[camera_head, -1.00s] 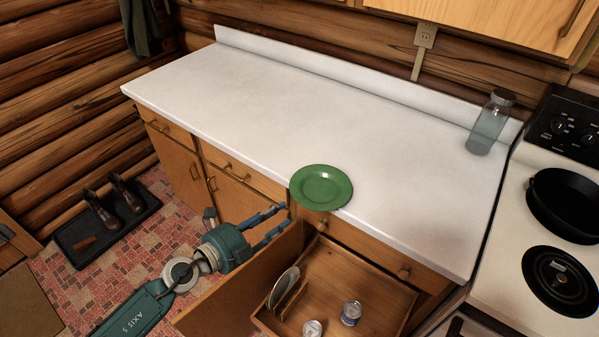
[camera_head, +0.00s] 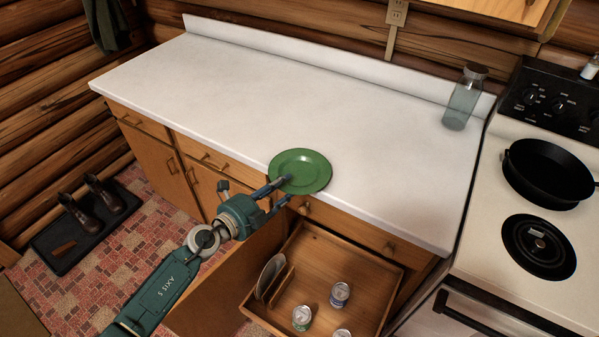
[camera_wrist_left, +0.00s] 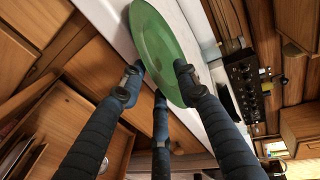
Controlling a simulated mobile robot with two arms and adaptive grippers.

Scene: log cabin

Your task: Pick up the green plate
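The green plate (camera_head: 305,168) lies on the white countertop (camera_head: 270,98), with its near rim at or over the front edge. My left gripper (camera_head: 285,189) is at the plate's near-left rim. One finger overlaps the plate's upper face and another is lower, by the counter front. In the left wrist view the plate (camera_wrist_left: 160,45) extends between the spread fingers (camera_wrist_left: 158,82), one on its face side and two on the other side. The fingers look open; contact with the plate is unclear. My right gripper is not in view.
Below the plate an open drawer (camera_head: 322,262) holds several cans and upright plates (camera_head: 270,275). A glass jar (camera_head: 463,98) stands at the counter's right end, beside the stove (camera_head: 490,215) with a black pan (camera_head: 548,170). Most of the countertop is clear.

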